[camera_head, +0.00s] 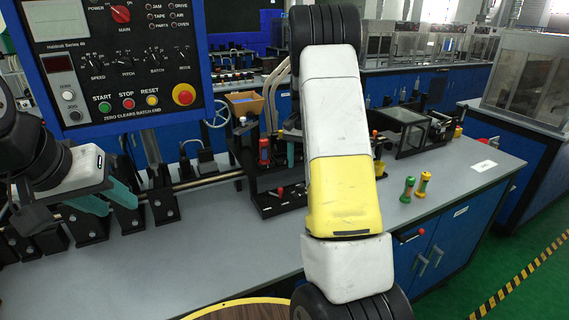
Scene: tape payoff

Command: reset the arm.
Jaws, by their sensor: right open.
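My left gripper (106,196) is at the left, below the control panel. Its two teal fingers point down and stand apart, with nothing seen between them. They are over or in front of a row of black brackets (160,190) along a rail; I cannot tell whether they touch. My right arm (340,140) rises from the bottom centre in front of the bench. My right gripper (290,153) is mostly hidden behind this arm; only a small teal part shows beside the black fixture. No object is seen in it.
The control panel (120,60) stands at the upper left. A black fixture (275,200) stands on the grey bench (200,255). Green (408,189) and yellow (423,184) spool-shaped pieces stand right of my arm. The bench front is clear. A round wooden-looking edge (240,306) shows at the bottom.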

